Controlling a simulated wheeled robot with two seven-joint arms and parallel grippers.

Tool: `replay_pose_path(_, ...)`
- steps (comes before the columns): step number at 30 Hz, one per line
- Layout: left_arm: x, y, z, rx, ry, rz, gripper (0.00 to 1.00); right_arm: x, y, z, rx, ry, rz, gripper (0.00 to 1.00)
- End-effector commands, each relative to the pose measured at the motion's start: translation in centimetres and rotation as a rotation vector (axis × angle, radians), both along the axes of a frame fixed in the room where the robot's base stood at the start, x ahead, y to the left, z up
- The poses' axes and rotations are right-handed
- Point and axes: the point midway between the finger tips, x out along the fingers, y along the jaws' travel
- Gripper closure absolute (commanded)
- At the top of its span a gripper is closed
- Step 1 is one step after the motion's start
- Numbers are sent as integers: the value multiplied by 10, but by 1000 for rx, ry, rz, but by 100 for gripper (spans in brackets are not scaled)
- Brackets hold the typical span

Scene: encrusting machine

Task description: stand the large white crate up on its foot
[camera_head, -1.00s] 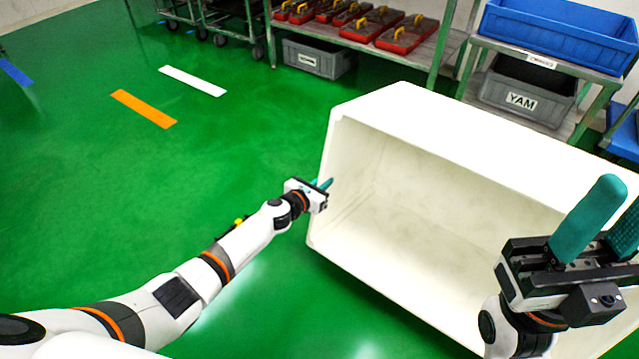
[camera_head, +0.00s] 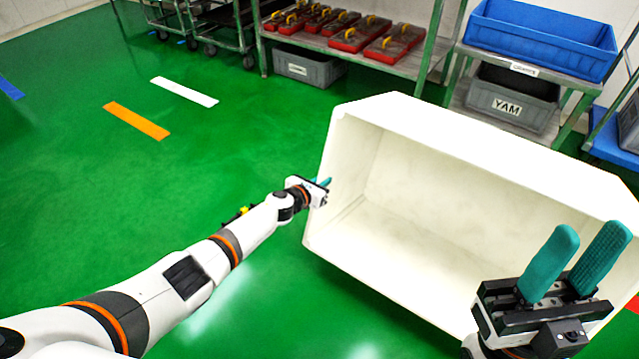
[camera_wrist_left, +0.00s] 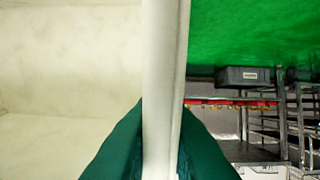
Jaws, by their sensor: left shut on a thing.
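The large white crate (camera_head: 430,205) is tilted in the head view, its open side facing me and its lower edge slanting down to the right. My left gripper (camera_head: 322,184) is shut on the crate's left rim wall. In the left wrist view the rim (camera_wrist_left: 165,90) runs between the two green fingers, with the crate's inside to its left. My right gripper (camera_head: 572,262) is in front of the crate's right part, its two green fingers apart and pointing up, with nothing between them. The crate's lower right part is hidden behind my right gripper.
Behind the crate stand a metal rack (camera_head: 400,62) with several red tools, a blue bin (camera_head: 540,40), and a grey bin marked YAM (camera_head: 512,100). Another grey bin (camera_head: 308,68) sits under the rack. Green floor (camera_head: 180,190) is clear on the left.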

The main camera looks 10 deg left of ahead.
Motion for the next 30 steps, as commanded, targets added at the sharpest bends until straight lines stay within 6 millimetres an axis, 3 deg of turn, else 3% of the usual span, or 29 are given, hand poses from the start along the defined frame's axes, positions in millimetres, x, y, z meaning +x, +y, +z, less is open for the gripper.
replay_pose_path(2, 7, -5, 12, 0, 10, -2, 100, -3, -1, 4, 3, 10, 1, 64)
replay_pose_path(17, 37, -20, 31, 30, 97, -7, 100, 0, 0, 14, -2, 32, 2, 64)
replay_pose_path(30, 41, -19, 33, 36, 110, -5, 100, -2, 0, 19, 1, 18, 1, 64)
